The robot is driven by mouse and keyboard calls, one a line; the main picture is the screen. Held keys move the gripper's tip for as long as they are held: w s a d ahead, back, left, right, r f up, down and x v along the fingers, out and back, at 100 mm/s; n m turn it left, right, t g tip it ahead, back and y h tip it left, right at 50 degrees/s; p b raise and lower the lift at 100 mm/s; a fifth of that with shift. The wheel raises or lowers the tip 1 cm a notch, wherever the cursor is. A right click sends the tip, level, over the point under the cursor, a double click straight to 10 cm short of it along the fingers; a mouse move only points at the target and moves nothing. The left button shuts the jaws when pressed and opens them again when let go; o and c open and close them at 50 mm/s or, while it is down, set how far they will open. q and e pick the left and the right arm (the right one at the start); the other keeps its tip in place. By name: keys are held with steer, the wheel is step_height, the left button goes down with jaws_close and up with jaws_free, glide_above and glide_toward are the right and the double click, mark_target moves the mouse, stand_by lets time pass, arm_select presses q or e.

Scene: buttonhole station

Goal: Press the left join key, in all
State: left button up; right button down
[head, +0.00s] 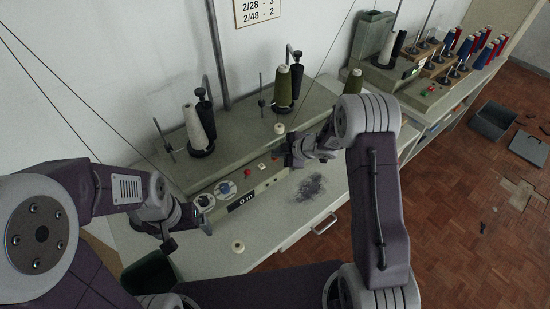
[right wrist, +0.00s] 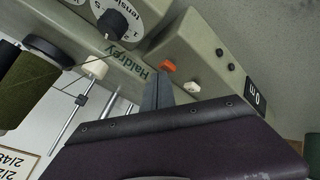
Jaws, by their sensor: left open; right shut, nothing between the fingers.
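The left yarn machine's grey front panel (head: 225,205) shows in the head view, with a small red key (head: 262,166) right of its counter (head: 241,201). In the right wrist view an orange-red key (right wrist: 168,66) and a white key (right wrist: 192,87) sit between the counter (right wrist: 257,98) and the lettering. I see no label marking either as the join key. My right gripper (head: 283,153) is shut and empty, right of the red key; its fingers (right wrist: 165,92) appear close to both keys, but contact is unclear. My left gripper (head: 188,238) is open and empty near the panel's left end.
A white yarn cone (head: 195,127) and an olive cone (head: 283,88) stand behind the panel. A small pale spool (head: 238,246) stands on the worktop (head: 285,222). A dark lint patch (head: 311,188) lies right of it. A second station with several spools is at the back right.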

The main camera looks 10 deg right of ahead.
mark_target(277, 159)
steer(key=shift+f, duration=0.3)
stand_by(0.5)
steer(key=shift+r+p, duration=0.85)
steer(key=shift+r, duration=0.1)
step_height(277, 159, up, 5)
steer(key=p, duration=0.5)
steer(key=shift+r, duration=0.15)
